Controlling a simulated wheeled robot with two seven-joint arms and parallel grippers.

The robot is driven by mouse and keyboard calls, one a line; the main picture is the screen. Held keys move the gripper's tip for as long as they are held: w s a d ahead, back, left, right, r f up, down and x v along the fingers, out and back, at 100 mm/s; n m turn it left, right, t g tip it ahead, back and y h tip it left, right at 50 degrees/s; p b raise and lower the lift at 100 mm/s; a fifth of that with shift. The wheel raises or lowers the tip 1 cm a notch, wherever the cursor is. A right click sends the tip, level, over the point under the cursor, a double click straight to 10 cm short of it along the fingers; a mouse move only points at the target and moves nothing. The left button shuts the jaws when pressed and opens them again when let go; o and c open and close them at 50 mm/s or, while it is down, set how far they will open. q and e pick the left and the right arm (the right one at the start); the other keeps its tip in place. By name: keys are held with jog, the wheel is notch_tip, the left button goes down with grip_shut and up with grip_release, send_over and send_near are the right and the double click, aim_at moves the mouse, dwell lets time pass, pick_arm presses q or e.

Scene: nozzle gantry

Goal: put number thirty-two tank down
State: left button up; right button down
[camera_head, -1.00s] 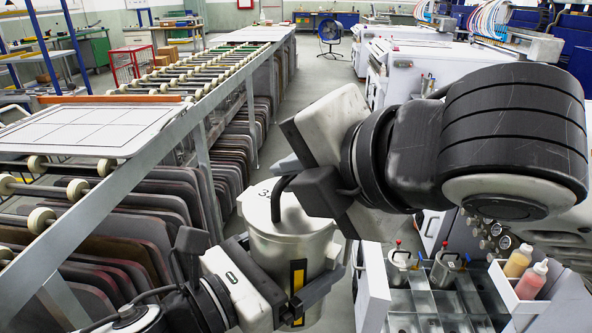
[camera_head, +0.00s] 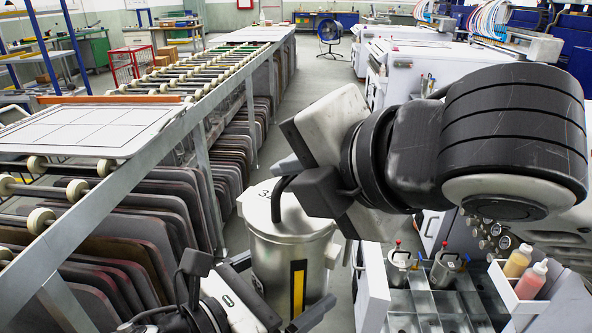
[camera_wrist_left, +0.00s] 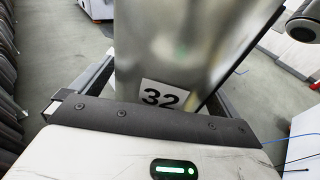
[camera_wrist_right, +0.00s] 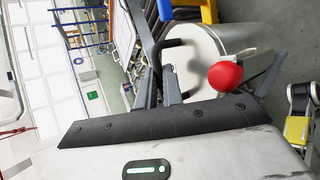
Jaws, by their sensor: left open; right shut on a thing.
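The silver tank (camera_head: 268,262) with a black-and-yellow stripe stands upright in the middle of the head view. Its "32" label shows in the left wrist view (camera_wrist_left: 160,96); the lid number is partly covered. My right gripper (camera_head: 287,180) is shut on the tank's black handle (camera_head: 276,203) at the lid. The handle also shows in the right wrist view (camera_wrist_right: 160,50), with a red knob (camera_wrist_right: 225,75) nearby. My left gripper (camera_head: 285,287) is open, low at the tank's near side, its fingers on either side of the body. The tank's bottom is hidden.
A metal divided rack (camera_head: 402,303) at lower right holds two smaller tanks (camera_head: 445,268) and has empty compartments. A white bin with bottles (camera_head: 517,262) sits beside it. A roller rack (camera_head: 150,185) with dark boards fills the left.

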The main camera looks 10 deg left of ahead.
jog(key=shift+r, duration=0.3)
jog(key=shift+w+d+f, duration=0.1)
jog(key=shift+w, duration=0.05)
jog(key=w+d+f+m+t+h, duration=0.35)
jog(key=w+d+f+m, duration=0.2)
jog(key=d+f, duration=0.55)
pick_arm(q)
jog(key=s+a+f+m+g+y, duration=0.1)
jog(key=s+a+f+m+y, duration=0.2)
jog(key=f+m, duration=0.8)
jog(key=s+a+f+m+g+y, duration=0.1)
jog(key=s+a+f+m+y, duration=0.2)
jog(key=f+m, duration=0.8)
jog(key=shift+s+a+m, duration=0.4)
jog(key=shift+s+m, duration=0.2)
jog(key=shift+m, duration=3.8)
pick_arm(e)
jog(key=s+d+f+m+h, duration=0.3)
jog(key=d+f+m+h, duration=0.1)
jog(key=d+f, duration=0.6)
jog(key=shift+s+d+f+t+h, duration=0.3)
jog(key=shift+d+h, duration=0.35)
jog(key=shift+d, duration=0.95)
